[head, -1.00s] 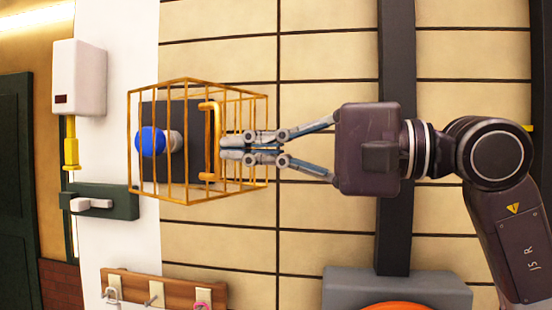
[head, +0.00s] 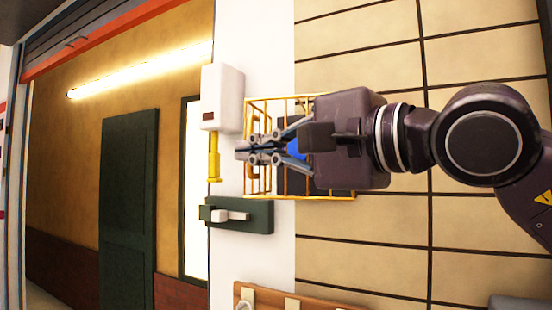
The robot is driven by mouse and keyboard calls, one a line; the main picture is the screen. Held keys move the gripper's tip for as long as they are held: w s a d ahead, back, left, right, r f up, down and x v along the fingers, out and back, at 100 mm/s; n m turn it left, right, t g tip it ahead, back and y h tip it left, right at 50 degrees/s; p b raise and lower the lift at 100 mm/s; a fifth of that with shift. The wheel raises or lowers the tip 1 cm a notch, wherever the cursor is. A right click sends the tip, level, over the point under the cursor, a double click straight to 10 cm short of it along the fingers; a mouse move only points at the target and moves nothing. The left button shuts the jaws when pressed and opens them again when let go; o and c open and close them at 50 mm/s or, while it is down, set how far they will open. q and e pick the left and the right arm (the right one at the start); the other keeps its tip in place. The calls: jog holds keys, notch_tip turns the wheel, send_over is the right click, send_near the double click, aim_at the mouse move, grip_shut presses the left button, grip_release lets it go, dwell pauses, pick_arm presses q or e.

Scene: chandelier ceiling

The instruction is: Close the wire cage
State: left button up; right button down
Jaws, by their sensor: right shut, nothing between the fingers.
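The yellow wire cage (head: 265,97) is on the wall in the middle of the head view. My right gripper (head: 242,150) lies across the front of it, fingers pointing left, shut and empty. Its fingertips are at the cage's left edge; I cannot tell whether they touch the wire. The gripper's body hides most of the cage's right part, and the cage's handle does not show. Part of a blue knob (head: 297,148) shows behind the fingers. I cannot tell how the cage door stands. My left gripper is not in view.
A white box (head: 222,97) with a yellow part (head: 214,155) below it is left of the cage. A dark green wall plate with a white lever (head: 230,215) is below. A wooden rack (head: 300,297) is at the bottom. A dark green door (head: 128,205) stands further left.

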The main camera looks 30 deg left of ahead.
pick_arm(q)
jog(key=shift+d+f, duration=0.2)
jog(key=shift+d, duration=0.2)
pick_arm(e)
jog(key=w+a+m+t+h, duration=0.1)
jog(key=w+a+t, duration=0.1)
jog(key=a, duration=0.3)
jog(key=shift+w+m, duration=0.3)
jog(key=shift+w, duration=0.2)
jog(key=shift+a, duration=0.1)
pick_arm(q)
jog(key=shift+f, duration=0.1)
